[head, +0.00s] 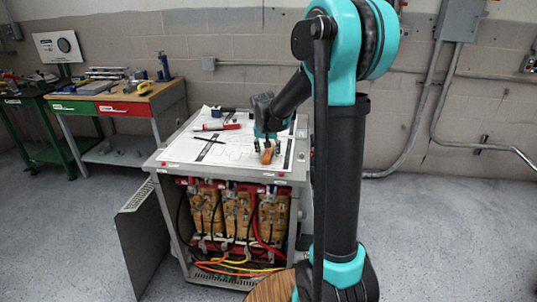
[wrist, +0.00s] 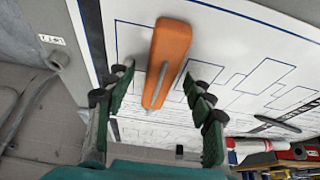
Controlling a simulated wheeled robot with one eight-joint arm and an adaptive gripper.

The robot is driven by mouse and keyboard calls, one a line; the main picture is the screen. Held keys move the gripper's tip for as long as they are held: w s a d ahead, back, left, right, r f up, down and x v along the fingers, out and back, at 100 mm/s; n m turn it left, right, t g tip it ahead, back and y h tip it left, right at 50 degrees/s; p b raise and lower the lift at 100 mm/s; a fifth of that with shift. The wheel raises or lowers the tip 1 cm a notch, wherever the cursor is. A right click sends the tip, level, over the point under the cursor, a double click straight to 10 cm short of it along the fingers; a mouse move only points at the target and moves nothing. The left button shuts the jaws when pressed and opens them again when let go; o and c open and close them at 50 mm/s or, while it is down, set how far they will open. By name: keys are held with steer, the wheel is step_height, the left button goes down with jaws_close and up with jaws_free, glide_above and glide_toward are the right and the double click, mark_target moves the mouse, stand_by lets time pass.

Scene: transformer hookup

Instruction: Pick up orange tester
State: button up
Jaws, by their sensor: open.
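The orange tester (head: 267,153) lies on the paper drawing on top of the grey transformer cabinet, near its front edge. In the wrist view the tester (wrist: 168,60) is a tapered orange body with a grey strip along it, its narrow end toward my gripper. My gripper (head: 266,145) is just over the tester in the head view. In the wrist view my gripper (wrist: 158,82) is open, with one green finger on each side of the tester's narrow end. A gap shows on both sides. Whether the fingers reach down to the paper is unclear.
The white drawing (head: 182,150) covers the cabinet top. A dark pen (head: 210,138), a red and white tool (head: 217,127) and small dark items (head: 222,112) lie farther back. The cabinet's open door (head: 145,235) hangs at the left. A workbench (head: 125,100) stands at the back left.

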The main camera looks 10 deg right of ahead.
jaws_close()
stand_by(0.3)
steer(key=shift+r, duration=0.1)
